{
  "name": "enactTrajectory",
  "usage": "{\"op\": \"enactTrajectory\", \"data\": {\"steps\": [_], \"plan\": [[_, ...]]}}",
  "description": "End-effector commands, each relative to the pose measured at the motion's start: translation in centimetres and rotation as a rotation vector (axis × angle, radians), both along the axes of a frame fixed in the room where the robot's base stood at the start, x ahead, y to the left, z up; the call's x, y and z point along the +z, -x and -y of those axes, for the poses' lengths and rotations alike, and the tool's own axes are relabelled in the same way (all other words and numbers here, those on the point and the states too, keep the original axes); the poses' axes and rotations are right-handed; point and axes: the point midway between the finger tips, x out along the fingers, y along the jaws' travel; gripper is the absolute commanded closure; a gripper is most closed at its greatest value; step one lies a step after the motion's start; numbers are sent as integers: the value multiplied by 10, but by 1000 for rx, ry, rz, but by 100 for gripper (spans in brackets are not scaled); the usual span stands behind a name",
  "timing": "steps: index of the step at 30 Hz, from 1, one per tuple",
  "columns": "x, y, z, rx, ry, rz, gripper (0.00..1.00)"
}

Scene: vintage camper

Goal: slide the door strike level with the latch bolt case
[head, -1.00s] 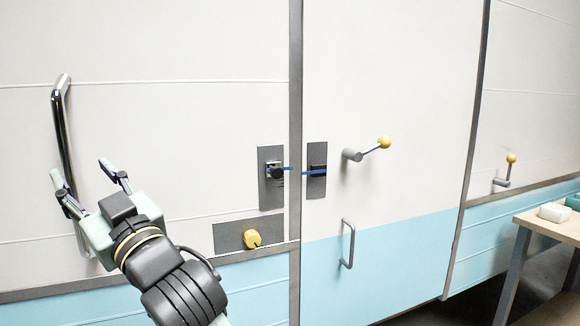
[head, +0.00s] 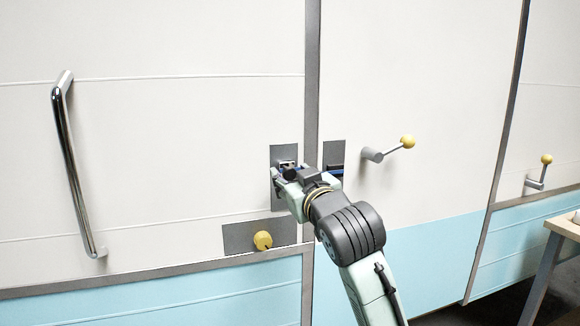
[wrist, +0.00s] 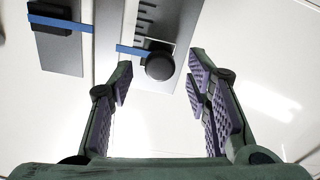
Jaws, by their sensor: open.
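The door strike is a round black knob (wrist: 160,66) on a slotted, scaled grey plate (wrist: 146,25), with a blue line (wrist: 128,49) at its side in the wrist view. The latch bolt case (wrist: 58,12) is a dark block with a blue stripe on its own plate across the door gap; it also shows in the head view (head: 335,169). The two blue lines look slightly offset, not quite in one line. My gripper (wrist: 159,76) is open, its fingers on either side of the knob and apart from it. In the head view my gripper (head: 306,177) partly hides the strike.
A yellow knob (head: 262,240) sits on a plate just below. A yellow-tipped lever (head: 406,142) sticks out to the right of the case. A long chrome handle (head: 75,165) is at left. A table (head: 560,231) stands at the far right.

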Motion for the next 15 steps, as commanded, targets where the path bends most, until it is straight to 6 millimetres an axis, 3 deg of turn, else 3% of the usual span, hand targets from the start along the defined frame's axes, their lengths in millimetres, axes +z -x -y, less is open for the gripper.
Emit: {"op": "enactTrajectory", "data": {"steps": [6,15], "plan": [[1,-23,-7,0,0,0,56],[0,-27,-9,0,1,1,56]]}}
